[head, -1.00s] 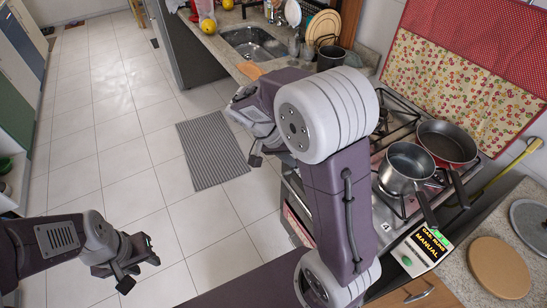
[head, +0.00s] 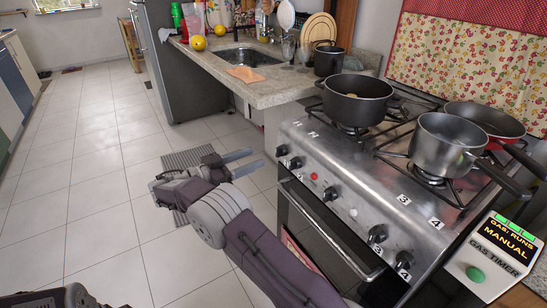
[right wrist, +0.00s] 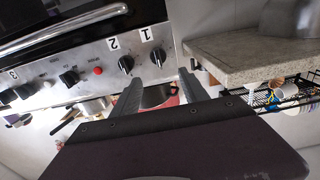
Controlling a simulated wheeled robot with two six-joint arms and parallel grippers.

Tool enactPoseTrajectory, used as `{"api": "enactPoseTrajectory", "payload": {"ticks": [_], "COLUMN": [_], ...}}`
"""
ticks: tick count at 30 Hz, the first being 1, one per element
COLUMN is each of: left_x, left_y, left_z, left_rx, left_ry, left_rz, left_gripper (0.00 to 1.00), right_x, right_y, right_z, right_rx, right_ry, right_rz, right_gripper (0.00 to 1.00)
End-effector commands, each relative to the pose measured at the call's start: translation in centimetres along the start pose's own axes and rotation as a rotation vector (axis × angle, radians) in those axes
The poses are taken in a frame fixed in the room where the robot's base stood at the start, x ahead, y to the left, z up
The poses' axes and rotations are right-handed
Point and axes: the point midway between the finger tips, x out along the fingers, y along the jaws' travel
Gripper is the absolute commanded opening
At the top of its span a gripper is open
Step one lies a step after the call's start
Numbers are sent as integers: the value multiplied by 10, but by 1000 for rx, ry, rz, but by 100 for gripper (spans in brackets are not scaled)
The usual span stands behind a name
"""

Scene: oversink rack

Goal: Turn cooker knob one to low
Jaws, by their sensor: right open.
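Cooker knob one (head: 282,150) is the black knob at the far left end of the steel front panel. In the right wrist view, which looks upside down, knob one (right wrist: 158,58) sits beside the label 1 (right wrist: 146,34). Its setting is too small to read. My right gripper (head: 252,162) is in front of and left of the panel, apart from the knob, with open, empty fingers. In the right wrist view, knob one lies ahead of the gap between the fingertips (right wrist: 160,76). Of my left arm only a part shows at the bottom left edge; its gripper is out of view.
Knob two (head: 296,163) is close beside knob one. A red button (head: 313,176) and further knobs follow along the panel. A black pot (head: 357,98), a saucepan (head: 445,140) and a pan stand on the cooker. The stone counter (head: 285,92) corner is near knob one.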

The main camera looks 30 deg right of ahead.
Motion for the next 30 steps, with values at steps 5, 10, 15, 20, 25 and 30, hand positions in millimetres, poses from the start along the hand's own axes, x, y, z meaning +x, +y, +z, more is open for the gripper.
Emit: {"api": "enactPoseTrajectory", "payload": {"ticks": [5, 10, 15, 20, 25, 30], "left_x": [13, 20, 22, 21, 21, 21], "left_y": [0, 0, 0, 0, 0, 0], "left_z": [1, 2, 2, 2, 2, 2], "left_rx": [0, 0, 0, 0, 0, 0], "left_ry": [0, 0, -1, -1, -1, -1], "left_rz": [0, 0, 0, 0, 0, 0], "left_gripper": [36, 36, 36, 36, 36, 36], "right_x": [38, 69, 82, 83, 82, 82], "right_y": [1, 1, 1, 1, 1, 1], "right_z": [3, 3, 1, 1, 1, 1], "right_rx": [-2, -2, -3, -3, -3, -3], "right_ry": [-1, -2, -2, -2, -2, -2], "right_rz": [5, 4, 2, 1, 1, 1], "right_gripper": [52, 52, 52, 52, 24, 0]}}
